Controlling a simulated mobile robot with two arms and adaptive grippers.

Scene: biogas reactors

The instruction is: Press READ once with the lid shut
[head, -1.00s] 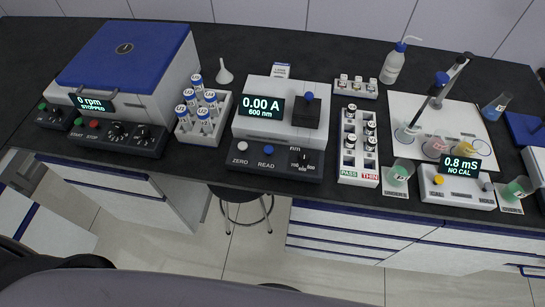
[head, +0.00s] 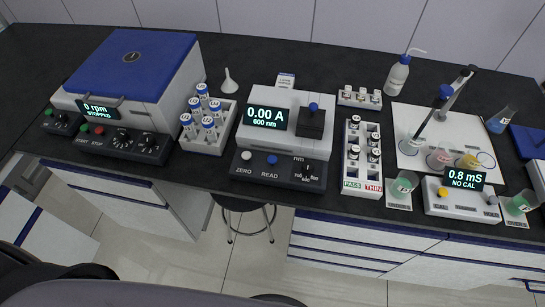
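The photometer (head: 283,133) stands mid-bench, a white box with a dark front panel. Its display (head: 267,117) reads 0.00 A and 600 nm. The blue READ button (head: 272,160) is on the front panel, right of the white ZERO button (head: 246,155). A dark knob (head: 308,171) sits further right on the panel. The black lid (head: 312,122) with a blue knob on top lies on the photometer's upper right and looks shut. Neither gripper shows in the head view.
A centrifuge (head: 133,75) with a blue lid and a tube rack (head: 209,126) stand left. A PASS/THIN vial rack (head: 361,158), beakers and a conductivity meter (head: 463,195) stand right.

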